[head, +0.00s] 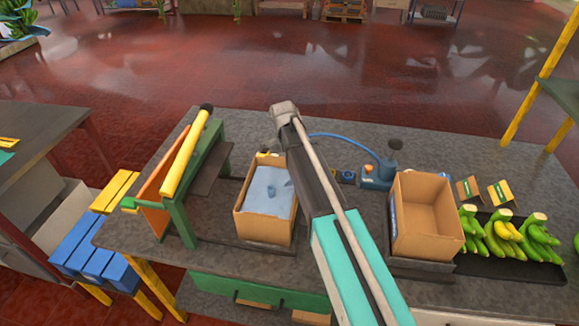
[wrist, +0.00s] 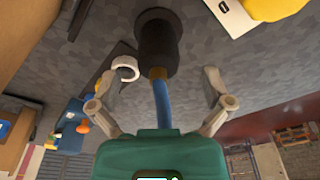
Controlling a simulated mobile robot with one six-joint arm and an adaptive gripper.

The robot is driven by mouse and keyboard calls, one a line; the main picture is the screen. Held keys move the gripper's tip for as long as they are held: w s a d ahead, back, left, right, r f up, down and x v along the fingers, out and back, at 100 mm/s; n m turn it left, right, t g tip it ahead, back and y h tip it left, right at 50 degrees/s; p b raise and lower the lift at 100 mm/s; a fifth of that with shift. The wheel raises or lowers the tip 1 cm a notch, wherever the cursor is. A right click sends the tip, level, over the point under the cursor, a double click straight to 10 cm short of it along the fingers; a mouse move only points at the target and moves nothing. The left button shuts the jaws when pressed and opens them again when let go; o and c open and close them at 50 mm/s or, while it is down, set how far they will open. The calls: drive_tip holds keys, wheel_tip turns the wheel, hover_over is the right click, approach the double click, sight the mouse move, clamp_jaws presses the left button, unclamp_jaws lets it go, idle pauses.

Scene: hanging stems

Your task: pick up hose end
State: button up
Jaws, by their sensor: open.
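In the wrist view the hose end (wrist: 157,48) is a thick black cylinder with a brass-coloured collar where it joins the blue hose (wrist: 161,98). My gripper (wrist: 161,82) is open, with one finger on each side of the hose and gaps on both sides. The hose end lies beyond the fingertips, roughly centred between them. The hose runs down out of sight behind my gripper's body. In the head view the blue hose (head: 343,137) arcs left from a blue pump (head: 378,174) and passes behind my arm, which hides the hose end and the fingers.
A lined cardboard box (head: 265,228) stands left of my arm, and an empty open box (head: 427,218) right of it. Bananas (head: 495,240) lie on a dark tray at the right. A green stand with a yellow roller (head: 185,155) is at the left. A white ring (wrist: 125,68) appears near the left finger.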

idle(0.3)
drive_tip(key=shift+w+d+f+b, duration=0.1)
drive_tip(key=shift+d+f+b, duration=0.05)
drive_tip(key=shift+f+b, duration=0.7)
drive_tip(key=shift+w+d+f+b, duration=0.1)
drive_tip(key=shift+d+f+b, duration=0.1)
drive_tip(key=shift+f+b, duration=0.65)
drive_tip(key=shift+w+d+f+b, duration=0.1)
drive_tip(key=shift+d+f+b, duration=0.05)
drive_tip(key=shift+f+b, duration=0.7)
drive_tip(key=c, duration=1.3)
